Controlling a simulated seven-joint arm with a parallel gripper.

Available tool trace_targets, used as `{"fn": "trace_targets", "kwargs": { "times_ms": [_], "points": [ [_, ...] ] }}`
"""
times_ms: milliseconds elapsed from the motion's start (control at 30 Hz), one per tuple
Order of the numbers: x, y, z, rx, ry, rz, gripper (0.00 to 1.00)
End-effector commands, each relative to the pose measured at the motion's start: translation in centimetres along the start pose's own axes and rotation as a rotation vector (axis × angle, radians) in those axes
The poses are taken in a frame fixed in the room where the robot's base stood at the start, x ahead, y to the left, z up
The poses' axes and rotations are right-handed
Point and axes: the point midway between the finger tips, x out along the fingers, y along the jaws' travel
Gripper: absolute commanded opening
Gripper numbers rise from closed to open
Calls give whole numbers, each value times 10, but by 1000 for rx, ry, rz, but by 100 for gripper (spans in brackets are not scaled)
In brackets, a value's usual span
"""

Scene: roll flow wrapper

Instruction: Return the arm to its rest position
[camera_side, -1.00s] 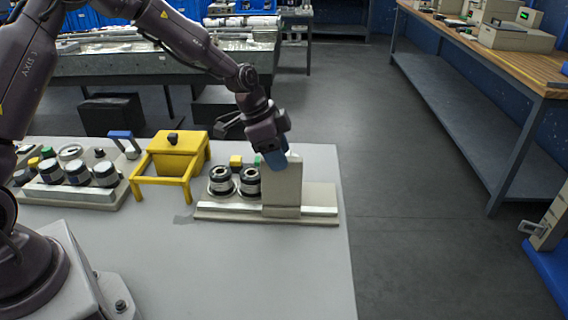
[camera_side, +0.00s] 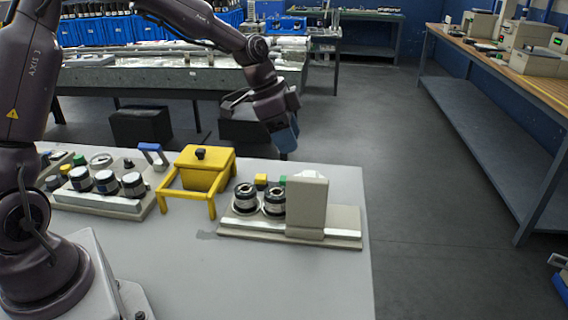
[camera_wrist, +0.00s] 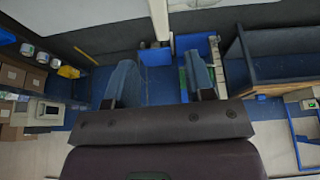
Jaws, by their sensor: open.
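My gripper (camera_side: 284,138) is in the air above and behind the upright beige block of the flow wrapper (camera_side: 307,205), clear of it. In the wrist view the two blue fingers of my gripper (camera_wrist: 162,84) stand apart with only floor showing between them. The flow wrapper sits on the right part of the grey table (camera_side: 300,275), with two dark rolls (camera_side: 246,198) on its base left of the block. My arm reaches from the left across the back of the table.
A yellow guard frame with a lidded box (camera_side: 205,170) stands left of the wrapper. Further left is a tray with several dark-sided knobs or jars (camera_side: 107,182) and a blue handle (camera_side: 152,150). A long bench (camera_side: 180,75) runs behind. The table's front right is clear.

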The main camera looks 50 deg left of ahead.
Motion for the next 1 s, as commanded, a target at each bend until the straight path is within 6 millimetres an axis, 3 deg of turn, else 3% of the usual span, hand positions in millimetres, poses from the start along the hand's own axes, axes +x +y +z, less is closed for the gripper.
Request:
{"fn": "trace_targets", "kwargs": {
  "times_ms": [67,200,567,800,1000],
  "points": [
    [2,3,3,-66,-12,10,49],
    [1,19,32,-265,-100,24,49],
    [-72,90,82,-614,-220,-186,49],
    [-124,148,114,-759,-120,-315,49],
    [-146,180,126,-733,14,-336,49]
  ]
}}
